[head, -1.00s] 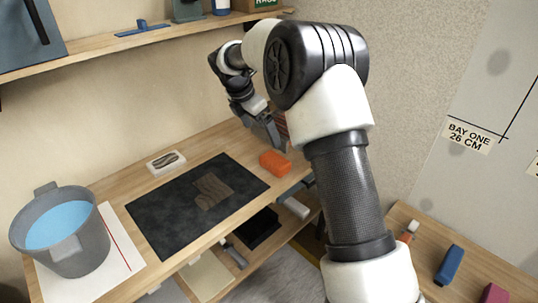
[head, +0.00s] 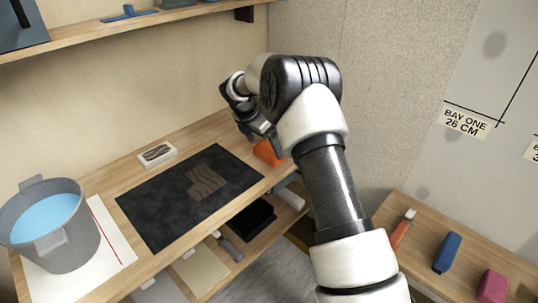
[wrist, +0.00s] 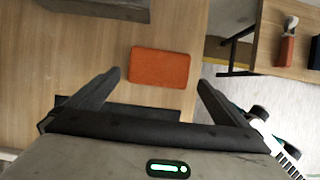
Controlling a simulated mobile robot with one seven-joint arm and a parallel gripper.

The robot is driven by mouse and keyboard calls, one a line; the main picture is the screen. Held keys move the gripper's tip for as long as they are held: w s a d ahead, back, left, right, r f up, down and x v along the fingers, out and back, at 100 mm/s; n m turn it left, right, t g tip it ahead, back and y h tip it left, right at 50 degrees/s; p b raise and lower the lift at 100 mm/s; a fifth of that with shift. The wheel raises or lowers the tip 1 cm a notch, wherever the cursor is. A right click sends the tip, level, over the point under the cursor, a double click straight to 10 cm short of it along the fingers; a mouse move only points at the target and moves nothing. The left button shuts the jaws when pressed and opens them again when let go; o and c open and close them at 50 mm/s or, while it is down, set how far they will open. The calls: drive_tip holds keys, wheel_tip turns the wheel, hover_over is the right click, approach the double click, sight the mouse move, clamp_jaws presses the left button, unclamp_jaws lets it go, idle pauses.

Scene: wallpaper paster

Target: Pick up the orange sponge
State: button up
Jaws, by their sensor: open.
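The orange sponge (head: 267,152) lies on the wooden workbench (head: 216,131), just right of the dark mat's far corner. In the wrist view the sponge (wrist: 160,67) lies flat, ahead of and between the two fingers. My gripper (wrist: 160,80) is open and empty, with a finger on each side of the sponge's near end. In the head view my gripper (head: 270,140) is above the sponge and hides part of it. I cannot tell the exact height between them.
A dark mat (head: 150,205) with a patterned piece covers the bench middle. A grey bucket of water (head: 50,225) stands at left. A lower shelf (head: 240,255) holds several items.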

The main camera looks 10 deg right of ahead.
sight(266, 150)
drive_tip(key=b+x, duration=0.1)
drive_tip(key=x, duration=0.4)
drive_tip(key=shift+w+a, duration=0.1)
drive_tip(key=shift+a, duration=0.05)
drive_tip(key=shift+r, duration=0.1)
drive_tip(key=c, duration=0.9)
wheel_tip(266, 150, up, 10)
drive_tip(key=shift+p, duration=1.1)
drive_tip(key=o, duration=0.4)
drive_tip(key=shift+c, duration=0.2)
drive_tip(key=c, duration=0.4)
